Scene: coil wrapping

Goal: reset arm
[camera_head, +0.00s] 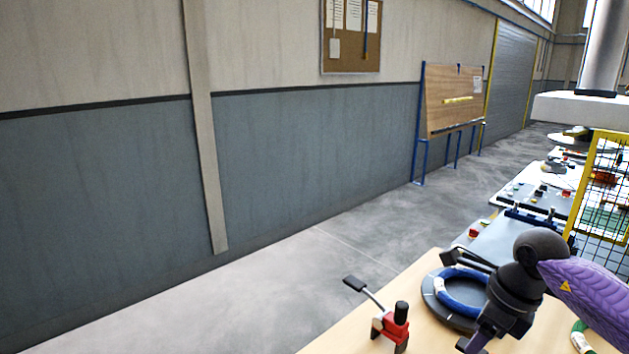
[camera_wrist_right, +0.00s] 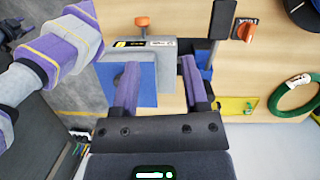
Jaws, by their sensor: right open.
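My right gripper (camera_wrist_right: 158,68) is open in the right wrist view, with its two purple fingers apart. Nothing is seen held between them. They overlie a grey and blue block (camera_wrist_right: 165,55) on the light tabletop; I cannot tell whether they touch it.
The blue coil lies on a black disc (camera_head: 433,306). A red clamp (camera_head: 391,327) stands left of it on the wooden table (camera_head: 345,338). A green coil (camera_wrist_right: 292,96) and an orange-red knob (camera_wrist_right: 246,34) show in the wrist view. Open floor (camera_head: 300,265) lies left of the table.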

